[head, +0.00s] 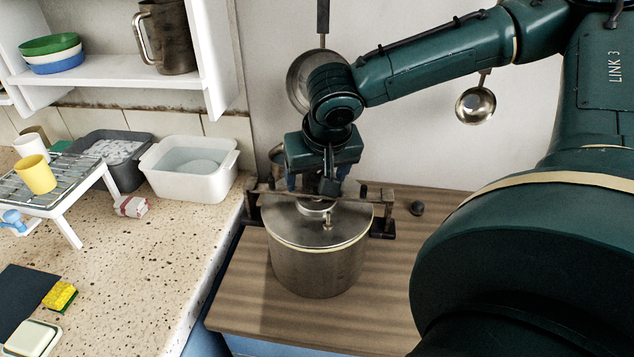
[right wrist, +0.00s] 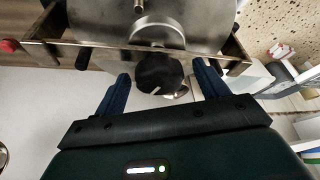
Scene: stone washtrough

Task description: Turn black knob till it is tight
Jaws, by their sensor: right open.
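The black knob (right wrist: 160,72) shows in the right wrist view, with a short white mark on its face. It sits at the metal bar (right wrist: 110,53) that crosses the lid of the steel pot (head: 318,268). My right gripper (right wrist: 163,88) is open, with one blue finger on each side of the knob and a gap to it on both sides. In the head view the right gripper (head: 317,180) hangs over the far part of the lid, and its body hides much of the knob area. My left gripper is not in view.
The pot stands on a wooden top (head: 235,315) beside the speckled counter (head: 140,270). A white basin (head: 190,170) is at left. A ladle (head: 475,105) and a pan (head: 298,80) hang on the wall.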

